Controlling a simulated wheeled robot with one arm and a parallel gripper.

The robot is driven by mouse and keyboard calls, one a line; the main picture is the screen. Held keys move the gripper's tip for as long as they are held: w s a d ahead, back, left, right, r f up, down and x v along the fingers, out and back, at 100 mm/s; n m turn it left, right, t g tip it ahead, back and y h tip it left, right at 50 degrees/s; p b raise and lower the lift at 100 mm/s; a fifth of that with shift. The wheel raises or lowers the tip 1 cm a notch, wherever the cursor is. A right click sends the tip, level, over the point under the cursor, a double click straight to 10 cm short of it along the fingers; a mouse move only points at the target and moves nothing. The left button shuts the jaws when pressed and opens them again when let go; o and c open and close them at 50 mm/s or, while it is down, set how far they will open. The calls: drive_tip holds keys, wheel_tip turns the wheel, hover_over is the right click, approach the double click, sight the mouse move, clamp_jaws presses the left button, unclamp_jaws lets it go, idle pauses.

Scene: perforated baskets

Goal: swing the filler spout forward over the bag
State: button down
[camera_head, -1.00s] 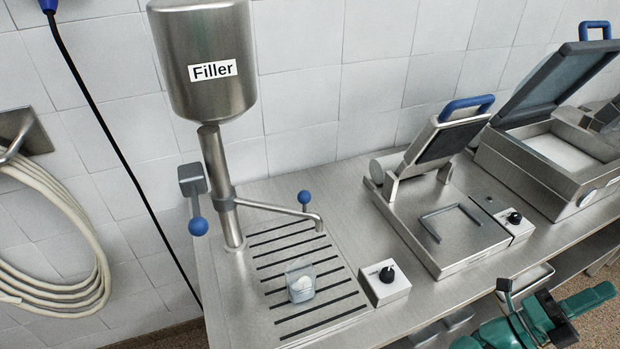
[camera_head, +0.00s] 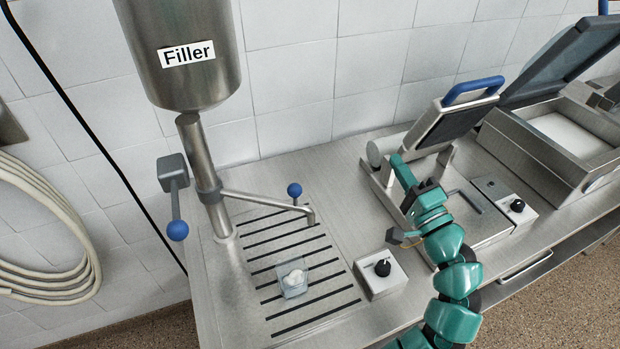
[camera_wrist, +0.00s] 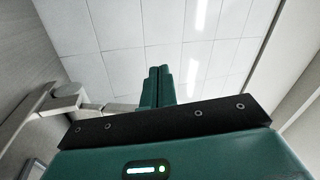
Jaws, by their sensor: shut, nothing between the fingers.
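The filler spout (camera_head: 265,203) is a thin metal pipe running right from the filler's column, with a blue-knobbed pin (camera_head: 294,190) near its bent-down tip. The clear bag (camera_head: 293,282), with something white inside, stands on the slotted drain plate (camera_head: 335,305). The spout tip is behind and slightly right of the bag, not above it. My green gripper (camera_head: 397,160) is well right of the spout, in front of the middle machine's raised lid. Its fingers also show in the wrist view (camera_wrist: 157,87), pressed together, empty and pointing towards the ceiling.
The filler tank (camera_head: 185,75) hangs above the column, with a blue-ball lever (camera_head: 177,230) at its left. A control box with a black knob (camera_head: 382,276) stands right of the drain plate. The open middle machine (camera_head: 470,215) is behind my arm.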

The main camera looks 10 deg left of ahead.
drive_tip(key=s+a+f+n+g+y+p, duration=0.1)
drive_tip(key=a+f+g+p, duration=0.1)
drive_tip(key=a, duration=0.6)
drive_tip(key=s+a+f+n+g+y+p, duration=0.2)
drive_tip(key=a+f+g+p, duration=0.1)
drive_tip(key=a, duration=0.6)
drive_tip(key=shift+a+n+g+p, duration=0.15)
drive_tip(key=shift+n+g+p, duration=0.15)
drive_tip(key=shift+g+p, duration=0.7)
drive_tip(key=shift+f, duration=0.1)
drive_tip(key=shift+a, duration=0.1)
